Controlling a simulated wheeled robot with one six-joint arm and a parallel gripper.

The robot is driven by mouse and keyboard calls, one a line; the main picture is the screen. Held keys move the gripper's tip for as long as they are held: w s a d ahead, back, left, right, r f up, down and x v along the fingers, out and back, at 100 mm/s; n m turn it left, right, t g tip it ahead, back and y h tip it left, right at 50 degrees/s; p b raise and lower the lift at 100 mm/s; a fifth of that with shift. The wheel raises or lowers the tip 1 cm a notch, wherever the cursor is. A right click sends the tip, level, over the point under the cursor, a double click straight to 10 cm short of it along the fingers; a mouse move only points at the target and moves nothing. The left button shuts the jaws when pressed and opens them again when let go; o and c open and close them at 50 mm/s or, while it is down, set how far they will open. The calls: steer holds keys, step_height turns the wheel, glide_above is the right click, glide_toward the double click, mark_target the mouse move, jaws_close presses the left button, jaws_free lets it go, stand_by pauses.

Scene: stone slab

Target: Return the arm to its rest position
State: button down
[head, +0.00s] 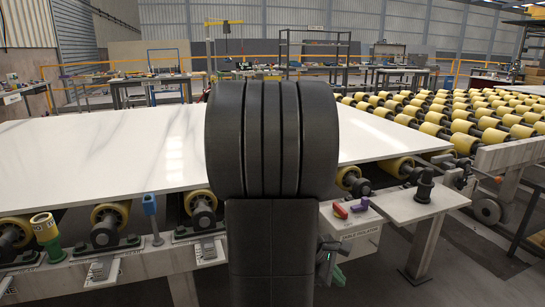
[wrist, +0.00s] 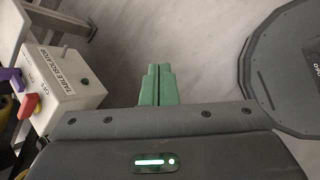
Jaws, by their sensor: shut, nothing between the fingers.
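My gripper shows in the wrist view with its two green fingers (wrist: 158,86) pressed together and nothing between them. They are over the grey floor, to the right of the table isolator box. In the head view my gripper (head: 337,273) is partly hidden behind my dark arm, which stands folded in the middle of the picture. Only a small part with green tips shows low beside the arm, under the slab's front edge. The white stone slab (head: 100,150) lies flat on rollers, its middle hidden by my arm.
The table isolator box (head: 360,228), with red and purple knobs, also shows in the wrist view (wrist: 66,88). A black fitting (head: 424,186) stands on a white shelf to its right. Yellow rollers (head: 465,143) extend behind. Open floor (head: 470,265) lies at the lower right.

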steer(key=shift+w+d+r, duration=0.3)
steer(key=shift+w+d, duration=0.1)
steer(key=shift+d, duration=0.2)
